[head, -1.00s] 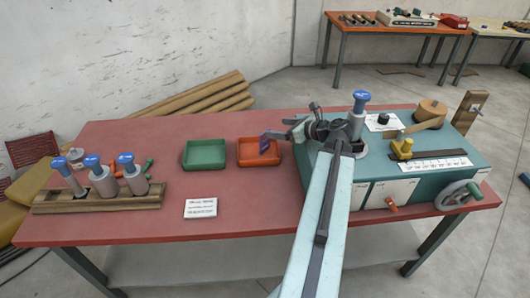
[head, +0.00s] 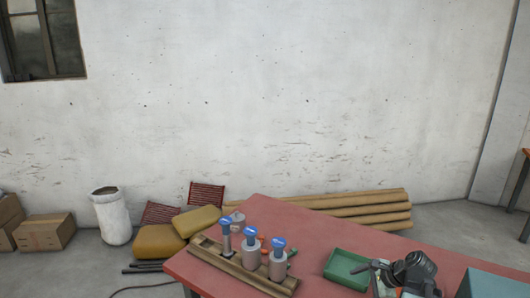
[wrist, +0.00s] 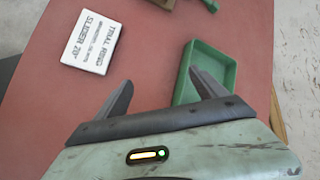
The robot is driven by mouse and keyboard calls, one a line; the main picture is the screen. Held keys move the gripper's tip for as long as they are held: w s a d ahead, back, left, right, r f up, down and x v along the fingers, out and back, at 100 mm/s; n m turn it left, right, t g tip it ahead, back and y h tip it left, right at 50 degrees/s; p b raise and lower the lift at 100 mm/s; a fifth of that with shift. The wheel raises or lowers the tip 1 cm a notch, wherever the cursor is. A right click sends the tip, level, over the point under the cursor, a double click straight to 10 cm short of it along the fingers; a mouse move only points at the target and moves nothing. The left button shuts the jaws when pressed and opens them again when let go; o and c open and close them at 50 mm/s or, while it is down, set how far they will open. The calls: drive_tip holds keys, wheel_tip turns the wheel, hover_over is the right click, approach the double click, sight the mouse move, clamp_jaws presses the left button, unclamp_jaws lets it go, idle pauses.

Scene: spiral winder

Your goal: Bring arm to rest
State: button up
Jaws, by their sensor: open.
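My gripper (head: 376,272) is at the lower right of the head view, next to the green tray. In the wrist view my gripper (wrist: 163,84) shows two dark fingers spread apart with nothing between them. They are over the red table top (wrist: 130,25). The green tray (wrist: 230,70) is just beyond the right finger and partly covered by it. The tray (head: 346,262) looks empty. My arm is mostly cut off by the lower edge of the head view.
A wooden rack (head: 228,264) with blue-topped grey cylinders stands on the table's left part. A white label card (wrist: 91,40) lies beyond the left finger. A corner of the teal winder (head: 490,284) shows at lower right. Wooden beams (head: 365,207) lie behind the table.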

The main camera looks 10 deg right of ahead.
drive_tip(key=a+n+g, duration=0.1)
drive_tip(key=a+n, duration=0.1)
drive_tip(key=a, duration=0.1)
drive_tip(key=a+f+n+g, duration=0.1)
drive_tip(key=a+n, duration=0.2)
drive_tip(key=a, duration=0.1)
drive_tip(key=a+f+n+g+h, duration=0.1)
drive_tip(key=a+n, duration=0.2)
drive_tip(key=a, duration=0.1)
drive_tip(key=shift+s+a+f, duration=0.15)
drive_tip(key=shift+s+f, duration=0.05)
drive_tip(key=shift+f, duration=0.05)
drive_tip(key=s+a+n+g+h, duration=0.1)
drive_tip(key=a+n, duration=0.2)
drive_tip(key=s+a+n+g+h, duration=0.1)
drive_tip(key=a+n, duration=0.3)
drive_tip(key=s+a+f+n+g+h+p, duration=0.1)
drive_tip(key=a+n, duration=0.2)
drive_tip(key=shift+a+n+h, duration=0.25)
drive_tip(key=shift+n+h, duration=0.05)
drive_tip(key=shift+n, duration=0.1)
drive_tip(key=shift+w, duration=0.1)
drive_tip(key=shift+d, duration=0.1)
